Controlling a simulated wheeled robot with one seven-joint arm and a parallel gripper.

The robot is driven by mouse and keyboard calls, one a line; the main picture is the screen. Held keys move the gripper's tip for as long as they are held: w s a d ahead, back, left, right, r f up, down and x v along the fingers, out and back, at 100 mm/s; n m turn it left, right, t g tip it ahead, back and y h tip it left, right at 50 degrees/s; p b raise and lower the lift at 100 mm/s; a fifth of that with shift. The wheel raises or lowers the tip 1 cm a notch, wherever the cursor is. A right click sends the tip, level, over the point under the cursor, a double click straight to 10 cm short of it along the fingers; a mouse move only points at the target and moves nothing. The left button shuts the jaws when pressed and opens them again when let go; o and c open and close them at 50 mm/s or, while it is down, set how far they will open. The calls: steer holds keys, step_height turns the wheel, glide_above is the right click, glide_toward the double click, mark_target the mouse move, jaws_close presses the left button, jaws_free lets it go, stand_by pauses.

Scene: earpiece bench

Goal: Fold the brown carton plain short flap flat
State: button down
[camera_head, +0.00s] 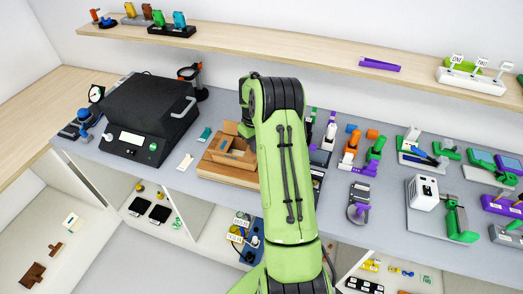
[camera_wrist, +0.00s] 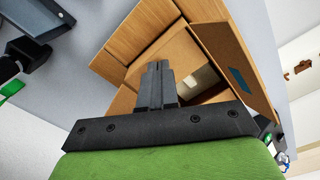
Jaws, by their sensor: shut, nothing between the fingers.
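The brown carton (camera_head: 237,148) stands on a wooden board in the head view, partly hidden by my green arm. Its top is at least partly open, with flaps standing up. The wrist view shows the carton (camera_wrist: 227,50) close up, with a dark blue patch on the long flap at right. A plain brown flap (camera_wrist: 165,58) lies behind my fingers. Something pale (camera_wrist: 203,78) shows inside the opening. My gripper (camera_wrist: 157,68) is shut and empty, over the carton's near end; I cannot tell whether it touches a flap. The head view hides my fingers.
The wooden board (camera_head: 218,172) extends left of the carton. A black box-shaped machine (camera_head: 150,118) stands further left, with a small pale piece (camera_head: 185,162) between. Colourful tools and fixtures crowd the bench right of my arm. A shelf (camera_head: 300,62) runs behind.

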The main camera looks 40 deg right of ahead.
steer(key=shift+f, duration=0.35)
steer(key=shift+r, duration=0.2)
step_height(320, 180, up, 9)
steer(key=p, duration=0.6)
steer(key=shift+w, duration=0.1)
